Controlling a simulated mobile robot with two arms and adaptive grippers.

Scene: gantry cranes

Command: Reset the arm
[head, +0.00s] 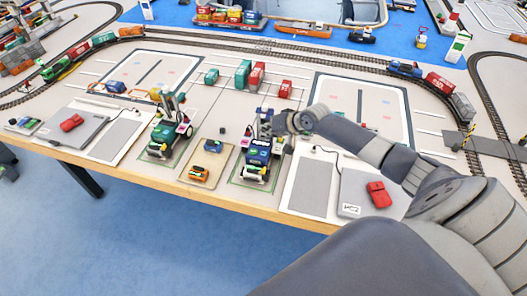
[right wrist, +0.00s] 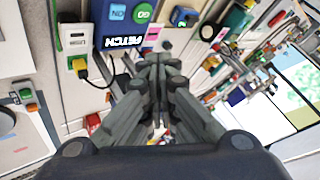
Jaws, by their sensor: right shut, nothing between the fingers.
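My right arm comes in from the right in the head view, and its gripper (head: 278,124) is over the blue model machine (head: 257,154) near the table's front edge. In the right wrist view the gripper's fingers (right wrist: 158,68) are together with nothing between them. Just beyond the fingertips are a blue button (right wrist: 118,12) and a green "GO" button (right wrist: 144,12), with a "FETCH" label (right wrist: 123,41) below them. I cannot tell whether the fingers touch anything. A similar green model machine (head: 162,139) stands to the left. My left gripper is not in view.
The table (head: 215,107) carries a laptop-like grey pad with a red mouse-like piece (head: 377,194) at right and another red piece (head: 71,122) at left. Small containers (head: 243,74) stand behind the machines. Train tracks (head: 310,52) with trains run along the back.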

